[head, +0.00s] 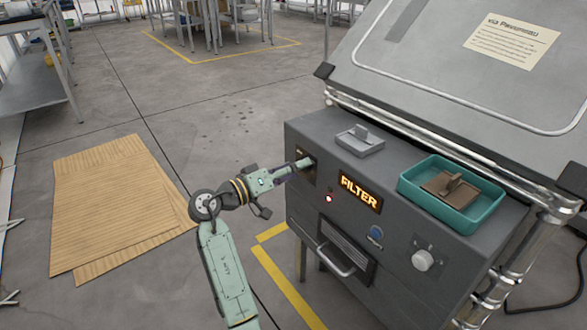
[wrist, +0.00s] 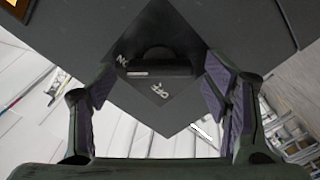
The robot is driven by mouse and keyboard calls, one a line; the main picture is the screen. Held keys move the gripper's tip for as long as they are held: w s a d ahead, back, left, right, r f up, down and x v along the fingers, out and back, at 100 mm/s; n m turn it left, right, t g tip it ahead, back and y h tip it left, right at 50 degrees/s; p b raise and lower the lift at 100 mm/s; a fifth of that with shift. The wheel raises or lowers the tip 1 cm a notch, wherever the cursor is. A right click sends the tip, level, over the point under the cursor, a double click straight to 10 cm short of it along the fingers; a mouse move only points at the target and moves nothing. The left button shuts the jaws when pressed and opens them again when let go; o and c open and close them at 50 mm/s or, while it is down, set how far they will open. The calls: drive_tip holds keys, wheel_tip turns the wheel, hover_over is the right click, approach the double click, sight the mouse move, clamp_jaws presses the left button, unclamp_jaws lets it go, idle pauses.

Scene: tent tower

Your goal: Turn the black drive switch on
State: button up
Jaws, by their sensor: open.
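The black drive switch (wrist: 165,69) shows in the wrist view as a dark knob with a bar across it, on a dark plate. A white mark lies on the bar's left end, beside upside-down letters that read ON. OFF stands below the bar. My gripper (wrist: 160,82) is open, with one finger on each side of the switch and visible gaps to the bar. In the head view my gripper (head: 302,164) reaches the left end of the grey cabinet's front and hides most of the switch there.
The grey cabinet (head: 410,262) carries a lit FILTER sign (head: 360,193), a red lamp (head: 328,198), a drawer handle (head: 336,263), a blue button (head: 376,232) and a white knob (head: 422,260). A teal tray (head: 455,217) sits on top. Cardboard (head: 115,200) lies on the floor at left.

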drive_tip(key=v, duration=1.2)
